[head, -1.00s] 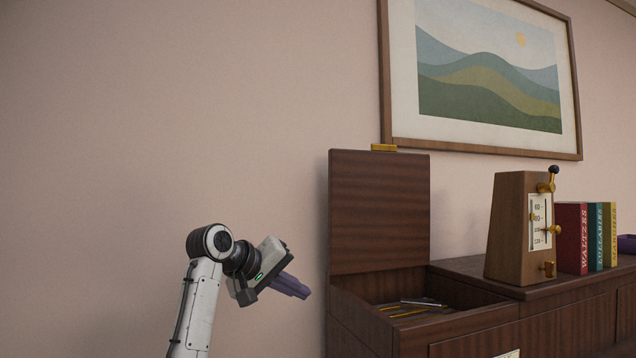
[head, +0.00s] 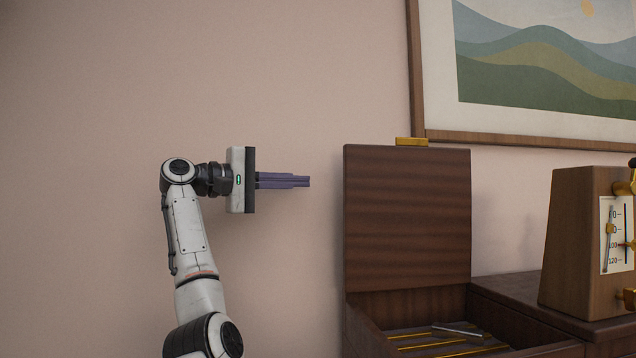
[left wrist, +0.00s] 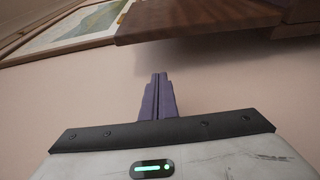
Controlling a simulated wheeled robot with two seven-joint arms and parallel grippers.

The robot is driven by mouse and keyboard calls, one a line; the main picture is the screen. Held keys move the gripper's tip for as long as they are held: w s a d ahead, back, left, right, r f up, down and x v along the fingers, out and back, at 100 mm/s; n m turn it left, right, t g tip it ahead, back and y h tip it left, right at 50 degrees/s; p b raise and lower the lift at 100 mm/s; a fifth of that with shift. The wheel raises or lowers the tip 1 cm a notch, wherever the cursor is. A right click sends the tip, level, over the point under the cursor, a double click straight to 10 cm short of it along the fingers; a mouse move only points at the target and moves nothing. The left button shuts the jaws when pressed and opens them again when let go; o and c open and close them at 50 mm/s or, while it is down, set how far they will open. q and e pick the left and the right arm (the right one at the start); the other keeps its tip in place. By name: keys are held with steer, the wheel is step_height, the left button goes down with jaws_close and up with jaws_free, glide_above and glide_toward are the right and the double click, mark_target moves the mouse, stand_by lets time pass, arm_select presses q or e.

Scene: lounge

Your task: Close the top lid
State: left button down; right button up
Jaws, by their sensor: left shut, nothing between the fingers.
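The top lid (head: 407,215) is a dark brown wooden panel standing upright, open, at the back left of a wooden cabinet (head: 515,290). A small brass piece (head: 411,141) sits on its upper edge. Below the lid is an open compartment (head: 440,340). My left gripper (head: 308,181) is shut and empty, pointing right, left of the lid's left edge with a gap between them in the picture. In the left wrist view its purple fingers (left wrist: 158,98) are together, and a brown wooden panel (left wrist: 200,22), seemingly the lid, shows beyond them. My right gripper is not in view.
A wooden metronome (head: 580,240) stands on the cabinet top to the right of the compartment. Thin yellow strips and a grey rod (head: 457,331) lie in the compartment. A framed landscape picture (head: 545,70) hangs on the wall behind. The wall area left of the lid is clear.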

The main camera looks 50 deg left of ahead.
mark_target(328, 180)
arm_select(q)
steer(key=w+p, duration=0.1)
steer(key=w, duration=0.1)
steer(key=w+d+p, duration=0.1)
steer(key=w, duration=0.5)
steer(key=shift+d+r+p, duration=0.2)
steer(key=shift+p, duration=0.2)
steer(key=shift+s+d+f, duration=0.1)
steer(key=shift+s+d, duration=0.25)
steer(key=shift+d, duration=0.2)
steer(key=shift+s+d+f, duration=0.1)
steer(key=shift+s+d, duration=0.2)
steer(key=shift+d, duration=0.25)
steer(key=shift+s+d, duration=0.3)
steer(key=shift+d, duration=0.3)
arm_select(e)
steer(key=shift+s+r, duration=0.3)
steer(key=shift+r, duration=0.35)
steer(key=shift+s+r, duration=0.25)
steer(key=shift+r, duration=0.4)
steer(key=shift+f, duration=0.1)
